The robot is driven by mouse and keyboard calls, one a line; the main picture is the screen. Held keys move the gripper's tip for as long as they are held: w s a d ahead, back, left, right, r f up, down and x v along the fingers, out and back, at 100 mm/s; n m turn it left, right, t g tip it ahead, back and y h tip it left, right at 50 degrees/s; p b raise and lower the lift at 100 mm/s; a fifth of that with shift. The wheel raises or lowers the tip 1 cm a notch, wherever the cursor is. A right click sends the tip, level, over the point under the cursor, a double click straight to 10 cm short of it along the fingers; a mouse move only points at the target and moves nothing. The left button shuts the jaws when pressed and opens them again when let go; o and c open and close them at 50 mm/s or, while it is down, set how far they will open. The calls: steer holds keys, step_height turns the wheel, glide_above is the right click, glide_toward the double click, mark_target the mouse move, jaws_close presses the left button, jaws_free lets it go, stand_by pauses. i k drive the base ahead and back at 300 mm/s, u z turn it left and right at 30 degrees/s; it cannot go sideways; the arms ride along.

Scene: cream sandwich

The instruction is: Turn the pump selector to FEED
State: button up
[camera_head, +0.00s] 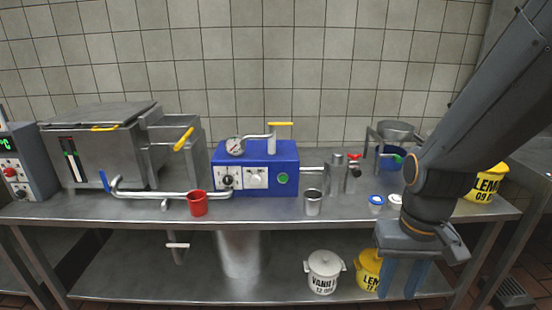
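The blue pump unit (275,160) stands at the middle of the steel table. Its front carries a black round knob (228,181) on a white plate at the left. A pale knob (256,179) on another white plate is beside it, and a green button (283,179) is at the right. The labels and pointer positions are too small to read, so I cannot tell which knob is the selector or where it points. My gripper (402,280) points down in front of the table at the lower right, far from the pump. Its two blue fingers are apart with nothing between them.
A red cup (198,203) and a steel cup (313,202) stand at the table's front, either side of the pump's front. A pipe (150,192) runs from the steel vat (105,145) to the pump. Steel cylinders (335,175) stand to its right.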

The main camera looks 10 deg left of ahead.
mark_target(254, 181)
steer(key=z, duration=2.55)
steer(key=k, duration=0.85)
steer(key=u, duration=2.25)
